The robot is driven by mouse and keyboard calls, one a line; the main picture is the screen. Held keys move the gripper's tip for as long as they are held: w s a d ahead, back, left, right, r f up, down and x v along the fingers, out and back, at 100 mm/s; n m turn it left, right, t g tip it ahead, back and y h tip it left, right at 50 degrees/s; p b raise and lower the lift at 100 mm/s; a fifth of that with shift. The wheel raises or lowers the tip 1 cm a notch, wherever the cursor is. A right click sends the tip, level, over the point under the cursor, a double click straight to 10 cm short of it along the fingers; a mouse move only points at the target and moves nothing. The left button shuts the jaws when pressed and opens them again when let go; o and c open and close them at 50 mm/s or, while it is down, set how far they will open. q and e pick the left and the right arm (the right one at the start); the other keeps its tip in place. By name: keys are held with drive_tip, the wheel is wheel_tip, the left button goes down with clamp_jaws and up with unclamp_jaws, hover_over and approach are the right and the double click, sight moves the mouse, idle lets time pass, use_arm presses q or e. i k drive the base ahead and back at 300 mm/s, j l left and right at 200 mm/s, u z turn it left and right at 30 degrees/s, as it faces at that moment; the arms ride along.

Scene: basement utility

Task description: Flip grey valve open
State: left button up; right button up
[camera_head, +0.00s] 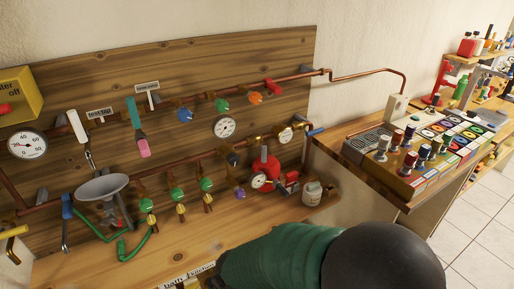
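A small grey handle (42,197) stands on the lower copper pipe at the far left of the wooden board (190,80). Another small grey piece (307,69) sits at the right end of the upper pipe. I cannot tell which is the task's valve, nor whether either is open or shut. A dark green and black shape (275,257), probably my own arm, fills the bottom right of the bench. Neither gripper shows clearly in this view.
Handles in white (77,126), teal (135,113) and blue (67,206) crowd the pipes. A grey dish (101,187), gauges (27,145), a green hose (137,245) and a red extinguisher-like part (265,170) stand nearby. A side table (375,185) holds several cans. The bench front is partly clear.

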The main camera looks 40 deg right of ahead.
sight(264, 148)
drive_tip(key=z, duration=1.5)
drive_tip(key=i+l+z, duration=0.45)
drive_tip(key=i+z, duration=0.15)
drive_tip(key=i, duration=0.1)
